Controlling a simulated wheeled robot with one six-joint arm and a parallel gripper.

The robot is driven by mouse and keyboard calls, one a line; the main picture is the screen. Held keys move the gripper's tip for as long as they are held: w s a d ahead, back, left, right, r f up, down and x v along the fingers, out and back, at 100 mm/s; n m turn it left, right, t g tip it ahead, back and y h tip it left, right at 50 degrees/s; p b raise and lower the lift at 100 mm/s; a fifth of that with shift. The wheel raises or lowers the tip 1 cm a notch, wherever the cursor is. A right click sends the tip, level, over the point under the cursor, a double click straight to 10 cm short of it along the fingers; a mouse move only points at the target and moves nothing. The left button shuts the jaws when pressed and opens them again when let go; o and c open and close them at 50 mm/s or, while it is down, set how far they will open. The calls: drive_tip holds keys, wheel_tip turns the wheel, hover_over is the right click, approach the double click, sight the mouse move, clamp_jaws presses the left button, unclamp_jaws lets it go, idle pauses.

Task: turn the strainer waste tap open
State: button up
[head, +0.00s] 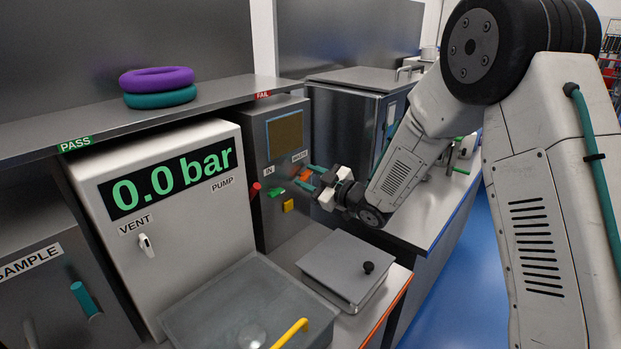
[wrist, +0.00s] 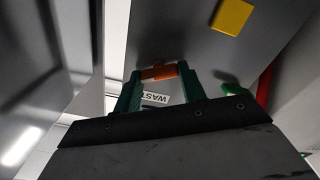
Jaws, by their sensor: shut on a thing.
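The strainer (head: 288,110) is a grey cabinet with a brownish window and labels IN and WASTE. The waste tap (head: 305,175) has an orange handle below the WASTE label. My gripper (head: 309,178) reaches it from the right with its teal fingers. In the wrist view, my gripper (wrist: 160,78) is shut on the orange waste tap (wrist: 158,72), one fingertip at each end of the handle. The WASTE label shows between the fingers, partly hidden. How far the tap is turned is hard to tell.
A green handle (head: 277,192), a red handle (head: 254,188) and a yellow block (head: 288,205) sit close left of the tap. A lidded grey box (head: 335,262) stands below. A white 0.0 bar unit (head: 190,255) stands left. Purple (head: 156,77) and teal rings lie on the shelf.

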drive_tip(key=n, duration=0.6)
drive_tip(key=shift+s+f, duration=0.1)
drive_tip(key=n, duration=0.6)
drive_tip(key=shift+f, duration=0.1)
idle(0.5)
drive_tip(key=o, duration=1)
drive_tip(key=shift+s, duration=0.1)
drive_tip(key=v, duration=0.7)
drive_tip(key=shift+s+d, duration=0.2)
drive_tip(key=shift+d, duration=0.1)
